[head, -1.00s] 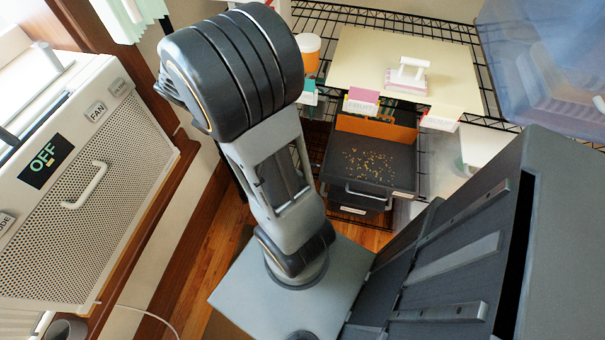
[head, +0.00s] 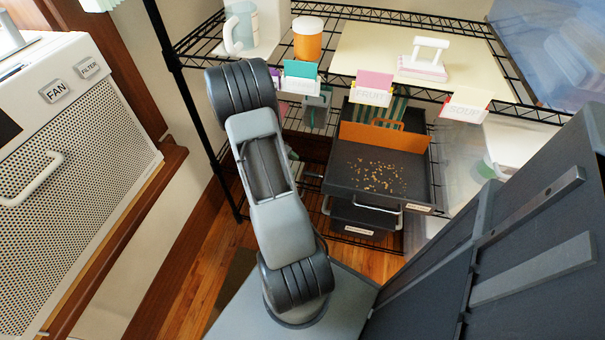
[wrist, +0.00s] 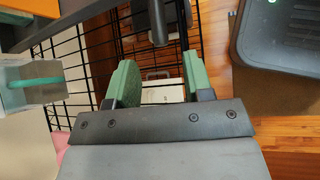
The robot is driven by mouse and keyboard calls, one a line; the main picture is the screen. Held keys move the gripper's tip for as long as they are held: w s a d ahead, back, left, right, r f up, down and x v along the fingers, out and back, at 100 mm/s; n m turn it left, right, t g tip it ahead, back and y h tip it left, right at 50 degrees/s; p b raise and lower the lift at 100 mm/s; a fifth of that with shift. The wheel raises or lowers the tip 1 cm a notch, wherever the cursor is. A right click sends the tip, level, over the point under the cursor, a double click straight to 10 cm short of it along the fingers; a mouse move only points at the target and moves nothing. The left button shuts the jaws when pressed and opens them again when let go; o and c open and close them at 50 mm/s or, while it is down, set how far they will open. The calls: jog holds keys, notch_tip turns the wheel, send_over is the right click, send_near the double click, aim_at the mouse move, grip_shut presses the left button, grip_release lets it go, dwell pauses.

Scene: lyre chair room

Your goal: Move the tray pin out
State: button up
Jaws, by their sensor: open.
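The dark grey tray (head: 345,178) sits low in the wire rack, with brown crumbs on it and an orange panel across its back. A short dark rod (head: 313,175) sticks out at its left side and looks like the tray pin. In the wrist view, a dark upright rod with a rounded end (wrist: 158,24) shows beyond the fingers; it may be the same pin. In the head view my arm hides most of the gripper; only a bit of green shows left of the tray.
The wire rack's upper shelf (head: 484,30) holds an orange jar (head: 307,40), a cream board (head: 372,45) and label cards along its front edge. A black rack post (head: 185,105) stands left of my arm. A perforated white heater (head: 90,105) is at the left.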

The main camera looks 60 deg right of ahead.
aim_at(304, 172)
jog(key=shift+b+x, duration=0.65)
jog(key=shift+x, duration=2.2)
grip_shut()
